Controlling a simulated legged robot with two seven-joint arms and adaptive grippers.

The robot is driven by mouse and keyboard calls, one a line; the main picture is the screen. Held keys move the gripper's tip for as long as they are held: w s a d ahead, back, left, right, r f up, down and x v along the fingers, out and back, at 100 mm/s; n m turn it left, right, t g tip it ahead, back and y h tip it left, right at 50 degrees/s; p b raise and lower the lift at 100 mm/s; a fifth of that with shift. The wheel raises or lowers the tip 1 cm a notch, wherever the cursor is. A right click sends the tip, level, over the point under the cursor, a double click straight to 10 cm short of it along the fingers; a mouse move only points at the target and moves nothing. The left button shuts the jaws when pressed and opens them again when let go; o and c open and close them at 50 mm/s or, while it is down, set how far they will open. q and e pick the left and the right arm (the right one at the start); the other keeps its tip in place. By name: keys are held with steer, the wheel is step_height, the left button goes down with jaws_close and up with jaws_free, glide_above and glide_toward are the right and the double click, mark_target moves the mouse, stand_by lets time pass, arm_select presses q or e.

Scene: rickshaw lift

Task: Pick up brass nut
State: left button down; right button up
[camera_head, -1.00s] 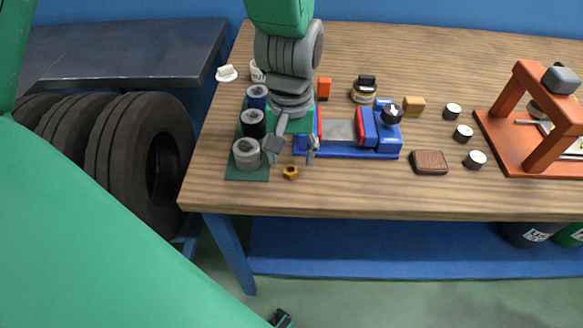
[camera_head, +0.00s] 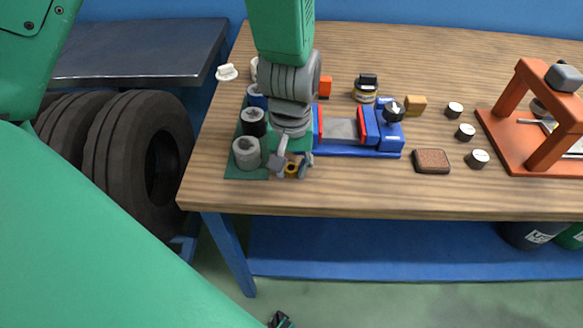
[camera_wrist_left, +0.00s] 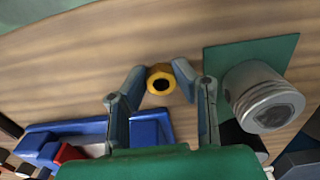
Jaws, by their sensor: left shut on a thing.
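The brass nut (camera_head: 291,168) is a small yellow ring with a dark hole, near the front left of the wooden bench (camera_head: 350,193). My left gripper (camera_head: 289,171) reaches down over it with a finger on each side and is shut on it. In the left wrist view the nut (camera_wrist_left: 160,80) sits between the fingertips of my left gripper (camera_wrist_left: 161,79), its hole facing the camera. It looks to be at or close to the bench top; I cannot tell whether it is lifted. My right gripper is not in view.
A grey threaded cylinder (camera_head: 246,153) stands on a green mat (camera_head: 238,174) close left of the gripper. A blue vise (camera_head: 388,135) is to the right. A brown block (camera_head: 431,161) and an orange press (camera_head: 510,150) are farther right. The bench's front strip is clear.

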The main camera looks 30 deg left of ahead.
mark_target(291, 169)
arm_select(q)
step_height(291, 169, up, 10)
steer(key=p, duration=0.2)
stand_by(0.3)
